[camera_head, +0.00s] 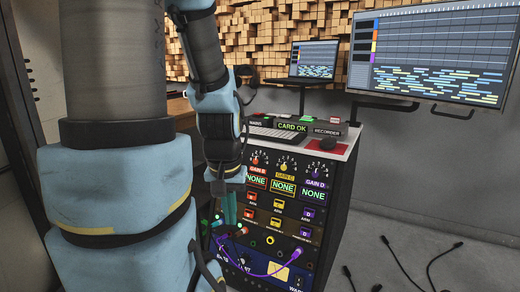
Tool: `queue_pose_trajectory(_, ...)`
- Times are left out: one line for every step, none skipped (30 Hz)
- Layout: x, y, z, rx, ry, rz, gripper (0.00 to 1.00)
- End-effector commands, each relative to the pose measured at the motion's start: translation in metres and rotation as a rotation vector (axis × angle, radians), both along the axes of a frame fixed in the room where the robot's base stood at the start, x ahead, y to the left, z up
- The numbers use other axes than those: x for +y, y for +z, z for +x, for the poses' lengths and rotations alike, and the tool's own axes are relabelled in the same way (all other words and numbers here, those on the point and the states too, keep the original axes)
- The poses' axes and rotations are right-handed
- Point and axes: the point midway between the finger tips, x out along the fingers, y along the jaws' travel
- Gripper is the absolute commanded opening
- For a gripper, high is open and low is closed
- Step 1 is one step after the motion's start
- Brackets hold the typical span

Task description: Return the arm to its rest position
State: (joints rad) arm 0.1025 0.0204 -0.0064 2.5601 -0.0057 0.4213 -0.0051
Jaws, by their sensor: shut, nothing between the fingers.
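My arm comes down from the top left in large blue and dark grey links, and its forearm hangs in front of the left part of a black equipment rack (325,215). My gripper (229,213) is at the lower end of the arm, small and partly lost against the dark rack front. It is shut, with nothing seen held. It is close to the lower left panels; whether it touches them I cannot tell. A purple cable (262,274) loops across the lower rack front, with a purple plug at its right end. Its left end is near my gripper.
The rack top carries a keyboard (277,133), a "CARD OK" display (292,126) and a recorder label (327,132). A small monitor (313,60) and a large monitor (440,50) stand behind. Loose black cables (428,268) lie on the floor at right. Wooden blocks cover the back wall.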

Motion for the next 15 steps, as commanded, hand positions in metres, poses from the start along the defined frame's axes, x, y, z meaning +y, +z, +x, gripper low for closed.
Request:
queue_pose_trajectory(0.0, 0.033, 0.0, 0.0, 0.0, 0.0, 0.0)
queue_pose_trajectory(0.0, 0.042, 0.0, 0.0, 0.0, 0.0, 0.0)
queue_pose_trajectory(0.0, 0.054, 0.0, 0.0, 0.0, 0.0, 0.0)
queue_pose_trajectory(0.0, 0.063, 0.0, 0.0, -0.001, 0.0, 0.0)
queue_pose_trajectory(0.0, 0.073, 0.0, 0.0, -0.001, 0.0, 0.0)
queue_pose_trajectory(0.0, 0.085, 0.0, 0.0, -0.001, 0.0, 0.0)
queue_pose_trajectory(0.0, 0.094, 0.0, 0.001, -0.001, 0.0, 0.0)
queue_pose_trajectory(0.0, 0.103, 0.0, 0.001, -0.001, 0.0, 0.0)
queue_pose_trajectory(0.0, 0.116, 0.0, 0.001, -0.001, 0.0, 0.0)
queue_pose_trajectory(0.0, 0.125, 0.0, 0.001, -0.001, 0.0, 0.0)
queue_pose_trajectory(0.0, 0.134, 0.0, 0.001, -0.001, 0.0, 0.0)
queue_pose_trajectory(0.0, 0.146, 0.0, 0.001, -0.001, 0.0, 0.0)
queue_pose_trajectory(0.0, 0.155, 0.0, 0.001, -0.001, 0.0, 0.0)
queue_pose_trajectory(0.0, 0.164, 0.0, 0.001, -0.001, 0.0, 0.0)
queue_pose_trajectory(0.0, 0.175, 0.0, 0.001, -0.001, 0.0, 0.0)
